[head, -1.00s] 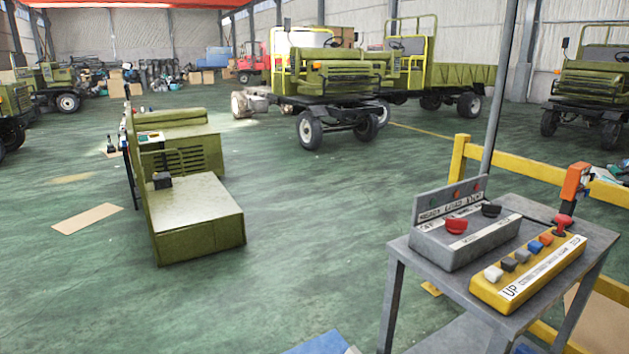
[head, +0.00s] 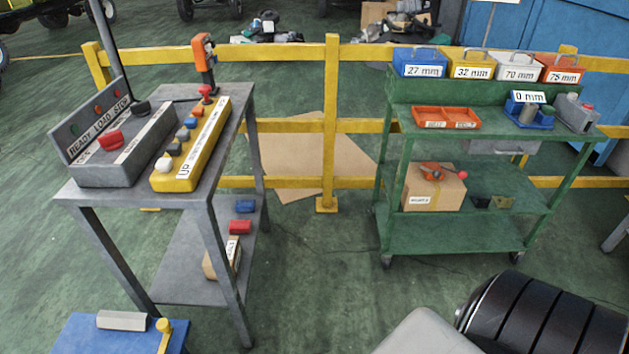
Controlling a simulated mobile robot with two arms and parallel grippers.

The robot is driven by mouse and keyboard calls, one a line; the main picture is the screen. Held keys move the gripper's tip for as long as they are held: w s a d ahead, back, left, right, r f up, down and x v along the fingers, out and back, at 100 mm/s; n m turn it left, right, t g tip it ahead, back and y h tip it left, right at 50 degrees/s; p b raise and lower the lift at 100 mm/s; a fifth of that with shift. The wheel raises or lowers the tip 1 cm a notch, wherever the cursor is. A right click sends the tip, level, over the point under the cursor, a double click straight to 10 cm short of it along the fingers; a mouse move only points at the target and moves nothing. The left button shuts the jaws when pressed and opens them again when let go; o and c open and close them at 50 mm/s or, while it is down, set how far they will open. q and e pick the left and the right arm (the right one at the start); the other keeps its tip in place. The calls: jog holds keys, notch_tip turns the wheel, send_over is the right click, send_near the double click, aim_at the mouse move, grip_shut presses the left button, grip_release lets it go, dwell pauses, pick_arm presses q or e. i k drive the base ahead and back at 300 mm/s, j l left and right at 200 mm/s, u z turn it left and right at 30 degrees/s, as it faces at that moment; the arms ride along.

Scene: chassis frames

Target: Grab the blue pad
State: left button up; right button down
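A small blue block (head: 244,206), which looks like the blue pad, lies on the lower shelf (head: 185,275) of the grey metal table at left. A similar red block (head: 239,227) lies just in front of it, near a small cardboard box (head: 222,258) with a white label. The table's grey top (head: 135,192) and legs stand above and around this shelf. Neither of my grippers shows in the head view.
A grey control box (head: 120,150) and a yellow button pendant (head: 190,145) sit on the table. A yellow rail (head: 290,125) runs behind. A green cart (head: 455,240) with bins stands at right. A blue surface (head: 90,335) is at bottom left. Green floor lies between table and cart.

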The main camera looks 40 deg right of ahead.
aim_at(241, 206)
jog(key=z, duration=0.8)
jog(key=i+u, duration=0.1)
jog(key=u, duration=0.35)
jog(key=i+l+u, duration=0.7)
jog(key=i+l, duration=0.15)
jog(key=l, duration=0.3)
jog(key=i+l, duration=0.2)
jog(key=l, duration=0.15)
jog(key=i+l, duration=0.2)
jog(key=l, duration=0.15)
jog(key=i+l, duration=0.2)
jog(key=l, duration=0.2)
jog(key=i+l+u, duration=0.1)
jog(key=l, duration=0.25)
jog(key=i+l, duration=0.5)
jog(key=l, duration=0.25)
jog(key=i+l, duration=0.2)
jog(key=l, duration=0.15)
jog(key=i+l, duration=0.15)
jog(key=l, duration=0.25)
jog(key=i+j+u, duration=0.05)
